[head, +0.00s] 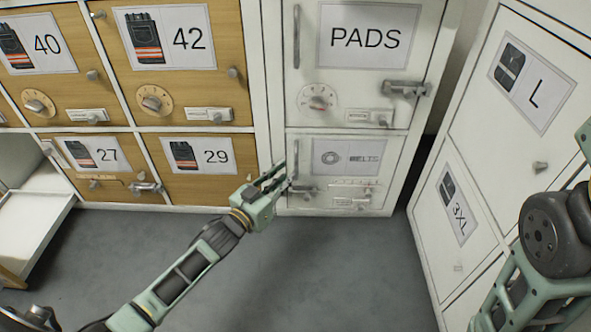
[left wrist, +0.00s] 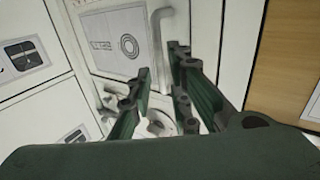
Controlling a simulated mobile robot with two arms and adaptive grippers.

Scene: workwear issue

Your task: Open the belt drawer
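The belt drawer (head: 346,190) is the white lower front under the PADS door, with a ring picture and a partly legible belts label (head: 348,157). It looks shut. A vertical bar handle (head: 296,158) is on its left side. The bar handle (left wrist: 157,35) shows beyond the fingertips, near the label (left wrist: 114,42). Contact cannot be told. My right gripper is out of view.
The PADS door (head: 340,80) above has a dial and a latch (head: 406,88). Wooden lockers (head: 205,155) stand to the left, and a white cabinet marked L and 3XL (head: 510,120) to the right. An open white drawer (head: 35,225) juts out at far left. The grey floor (head: 330,270) in front is clear.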

